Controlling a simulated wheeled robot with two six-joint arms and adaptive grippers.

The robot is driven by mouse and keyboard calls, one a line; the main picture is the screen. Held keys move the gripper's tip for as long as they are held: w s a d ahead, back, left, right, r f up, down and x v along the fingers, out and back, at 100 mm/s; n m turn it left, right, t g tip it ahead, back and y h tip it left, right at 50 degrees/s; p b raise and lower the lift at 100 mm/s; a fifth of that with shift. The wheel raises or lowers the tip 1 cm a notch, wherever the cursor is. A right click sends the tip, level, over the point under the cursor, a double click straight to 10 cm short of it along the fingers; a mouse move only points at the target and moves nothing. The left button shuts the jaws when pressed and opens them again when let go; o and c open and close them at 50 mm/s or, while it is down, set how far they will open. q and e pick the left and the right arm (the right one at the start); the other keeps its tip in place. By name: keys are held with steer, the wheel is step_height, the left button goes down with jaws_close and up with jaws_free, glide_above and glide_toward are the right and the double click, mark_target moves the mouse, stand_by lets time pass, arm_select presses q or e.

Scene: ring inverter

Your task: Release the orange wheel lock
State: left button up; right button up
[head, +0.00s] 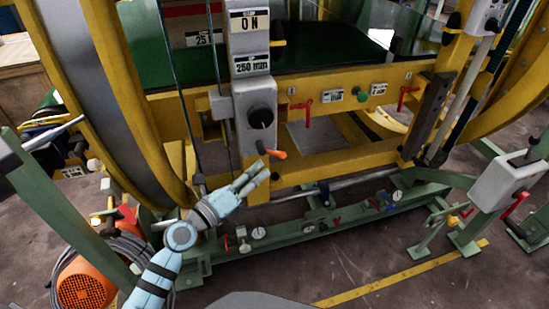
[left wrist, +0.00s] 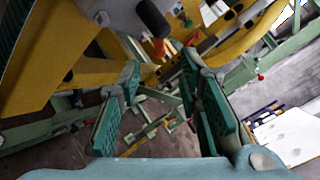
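The orange wheel lock (head: 276,153) is a small orange handle with a dark stem on the yellow frame, below the grey control box with a black knob (head: 261,117). In the left wrist view a small orange piece (left wrist: 160,46) shows just beyond the fingers, beneath a black cylinder (left wrist: 152,18). My left gripper (head: 259,174) is just below and left of the orange handle in the head view. In the left wrist view its fingers (left wrist: 160,74) are spread with nothing between them. Contact with the handle cannot be seen. My right gripper is not in view.
The large yellow ring (head: 130,105) stands left of my arm. A yellow beam carries red levers (head: 302,105) and a green button (head: 362,98). A green base rail (head: 330,222) with gauges runs below. An orange motor (head: 86,284) is at lower left. Open floor lies in front.

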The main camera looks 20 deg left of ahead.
arm_select(q)
steer(key=b+x, duration=0.1)
steer(key=x, duration=0.7)
steer(key=shift+w+b, duration=0.25)
steer(key=shift+b, duration=0.05)
steer(key=shift+d, duration=0.15)
steer(key=shift+c, duration=0.6)
steer(key=c, duration=0.6)
steer(key=shift+f, duration=0.1)
jaws_close()
